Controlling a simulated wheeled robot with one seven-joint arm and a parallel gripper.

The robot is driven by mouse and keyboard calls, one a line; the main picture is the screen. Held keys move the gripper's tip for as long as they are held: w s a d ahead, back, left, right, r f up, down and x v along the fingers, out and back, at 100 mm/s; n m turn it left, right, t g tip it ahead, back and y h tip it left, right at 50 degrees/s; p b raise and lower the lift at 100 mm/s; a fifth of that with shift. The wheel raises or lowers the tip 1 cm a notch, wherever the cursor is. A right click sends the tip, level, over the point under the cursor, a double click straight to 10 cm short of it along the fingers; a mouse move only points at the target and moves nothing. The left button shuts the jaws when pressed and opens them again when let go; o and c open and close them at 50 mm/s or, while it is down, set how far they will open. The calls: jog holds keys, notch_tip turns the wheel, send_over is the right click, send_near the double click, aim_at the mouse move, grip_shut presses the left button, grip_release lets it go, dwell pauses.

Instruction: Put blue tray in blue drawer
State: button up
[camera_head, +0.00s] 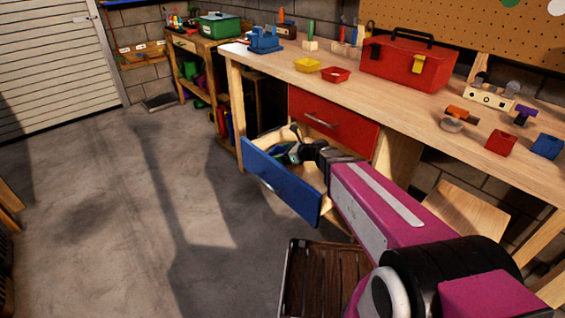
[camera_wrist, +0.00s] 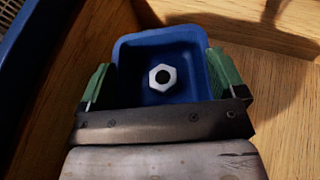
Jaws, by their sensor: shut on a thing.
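The blue drawer (camera_head: 280,182) is pulled open below the workbench top, and its blue front shows. My gripper (camera_head: 290,151) is down inside the open drawer. In the wrist view, my gripper (camera_wrist: 160,66) has its green fingers on either side of a small square blue tray (camera_wrist: 135,82) and is shut on it. A silver hex nut lies in the tray. The tray is over or on the drawer's wooden floor; I cannot tell whether it touches. The drawer's blue front (camera_wrist: 28,55) runs along the left of the wrist view.
A closed red drawer (camera_head: 330,122) is above the blue one. The bench top (camera_head: 400,105) holds a red toolbox (camera_head: 405,65), yellow and red trays, and another blue container (camera_head: 546,146) at the right. A slatted wooden piece (camera_head: 325,280) stands in front. The floor at left is clear.

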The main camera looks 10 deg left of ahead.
jog(key=shift+f, duration=2.05)
jog(key=o, duration=0.6)
jog(key=shift+f, duration=0.1)
jog(key=shift+o, duration=0.2)
jog(key=v, duration=0.7)
jog(key=shift+s+d+r, duration=0.1)
jog(key=shift+d+r, duration=0.15)
